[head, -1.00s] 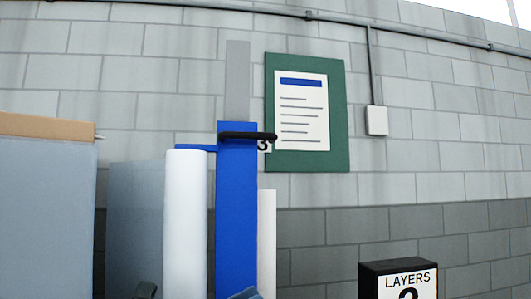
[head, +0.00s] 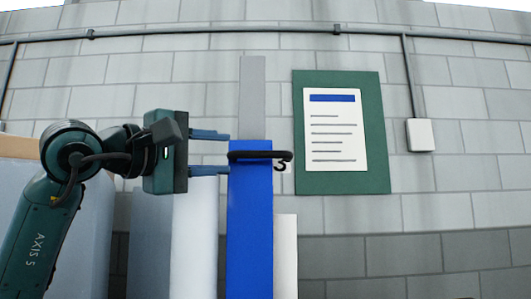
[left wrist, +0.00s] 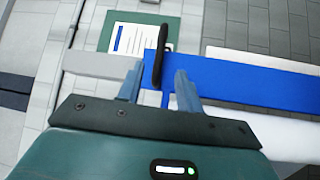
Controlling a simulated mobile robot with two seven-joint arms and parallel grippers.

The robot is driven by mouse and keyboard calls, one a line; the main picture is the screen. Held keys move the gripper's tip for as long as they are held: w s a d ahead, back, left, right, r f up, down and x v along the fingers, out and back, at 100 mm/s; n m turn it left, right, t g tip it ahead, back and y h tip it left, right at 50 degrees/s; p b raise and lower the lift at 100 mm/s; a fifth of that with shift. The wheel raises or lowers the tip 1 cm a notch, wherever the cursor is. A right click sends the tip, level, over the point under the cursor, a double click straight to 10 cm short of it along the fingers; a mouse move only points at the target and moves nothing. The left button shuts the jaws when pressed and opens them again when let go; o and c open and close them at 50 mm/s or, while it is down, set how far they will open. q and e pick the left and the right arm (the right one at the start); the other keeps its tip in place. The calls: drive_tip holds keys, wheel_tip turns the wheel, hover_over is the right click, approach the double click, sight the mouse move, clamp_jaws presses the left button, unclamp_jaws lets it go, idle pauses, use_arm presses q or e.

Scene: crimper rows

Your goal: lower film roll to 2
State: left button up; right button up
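A white film roll (head: 195,245) stands upright beside a blue carriage (head: 250,230) on a grey mast (head: 252,95). In the left wrist view, the handle (left wrist: 160,55) stands between and just beyond the open fingertips (left wrist: 157,82), apparently not gripped. The mark for 2 is not visible. My right gripper is out of view.
A green board with a white sheet (head: 340,130) hangs on the block wall right of the mast. A conduit and a white box (head: 420,135) are farther right. Grey-blue panels stand at the left behind my arm.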

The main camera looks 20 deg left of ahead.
sight(259, 153)
use_arm(q)
drive_tip(key=p+x, duration=0.3)
drive_tip(key=x, duration=0.6)
drive_tip(key=shift+w+d+r, duration=0.15)
drive_tip(key=shift+w+d, duration=0.45)
drive_tip(key=shift+w, duration=0.25)
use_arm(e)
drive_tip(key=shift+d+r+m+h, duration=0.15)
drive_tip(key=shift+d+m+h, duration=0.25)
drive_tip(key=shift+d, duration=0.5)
use_arm(q)
drive_tip(key=shift+c, duration=0.5)
clamp_jaws()
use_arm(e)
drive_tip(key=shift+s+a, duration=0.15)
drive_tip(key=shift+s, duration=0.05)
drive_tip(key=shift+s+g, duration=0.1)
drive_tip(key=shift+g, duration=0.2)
